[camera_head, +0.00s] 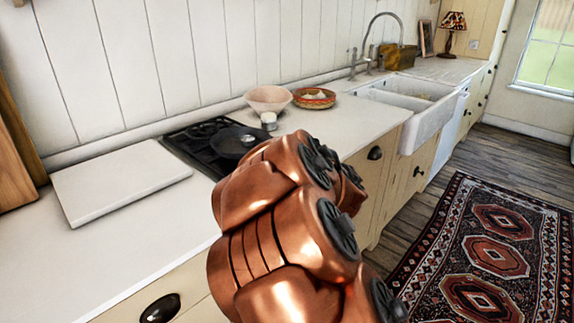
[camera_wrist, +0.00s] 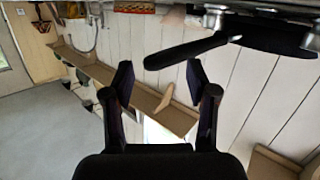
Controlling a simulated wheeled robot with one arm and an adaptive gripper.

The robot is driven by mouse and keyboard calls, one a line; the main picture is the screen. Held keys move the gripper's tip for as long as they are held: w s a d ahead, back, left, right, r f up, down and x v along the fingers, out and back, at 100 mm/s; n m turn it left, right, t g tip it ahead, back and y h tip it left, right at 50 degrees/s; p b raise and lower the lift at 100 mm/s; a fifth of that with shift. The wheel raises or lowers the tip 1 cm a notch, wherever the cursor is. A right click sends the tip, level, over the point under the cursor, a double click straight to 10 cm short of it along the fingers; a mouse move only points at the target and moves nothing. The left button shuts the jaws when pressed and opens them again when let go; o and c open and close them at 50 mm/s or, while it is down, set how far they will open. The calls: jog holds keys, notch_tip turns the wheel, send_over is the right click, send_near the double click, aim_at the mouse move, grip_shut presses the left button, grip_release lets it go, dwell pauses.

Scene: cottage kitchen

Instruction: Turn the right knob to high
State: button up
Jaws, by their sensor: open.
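The black stove top (camera_head: 190,150) is set in the counter, with a dark pan (camera_head: 235,141) on it. My copper arm covers its front side in the head view, and no knobs show there. The wrist view looks upside down. At its top, a silver knob (camera_wrist: 213,18) shows near the pan handle (camera_wrist: 190,52), on the sink side. Another silver knob (camera_wrist: 312,40) is cut by the right edge. Their settings cannot be read. My gripper (camera_wrist: 158,80) is open and empty, its fingers apart from both knobs. My gripper is hidden in the head view.
A white board (camera_head: 120,180) lies left of the stove. A pale bowl (camera_head: 268,98), a basket (camera_head: 314,97) and a small white jar (camera_head: 269,121) stand behind and right. The white sink (camera_head: 410,100) is further right. A patterned rug (camera_head: 480,250) covers the floor.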

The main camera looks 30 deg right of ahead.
jog(key=w+f+t+y, duration=0.1)
jog(key=w+a+f+n+t+y+b, duration=0.1)
jog(key=f+n+t+y+b, duration=0.1)
jog(key=shift+w+a+f+y, duration=0.2)
jog(key=shift+w+f+y, duration=0.15)
jog(key=shift+w+y, duration=0.05)
jog(key=shift+w+a+f+n+t+y+b, duration=0.2)
jog(key=shift+a+f+n+t+y+b, duration=0.25)
jog(key=shift+a+n+y, duration=0.35)
jog(key=shift+w+d, duration=0.2)
jog(key=shift+w, duration=1.75)
jog(key=shift+w+d, duration=0.2)
jog(key=shift+w, duration=1.7)
jog(key=shift+c, duration=0.4)
jog(key=c, duration=1)
jog(key=shift+a, duration=0.15)
grip_shut()
jog(key=shift+d+y+p, duration=0.2)
jog(key=shift+y+p, duration=0.1)
jog(key=shift+p, duration=0.25)
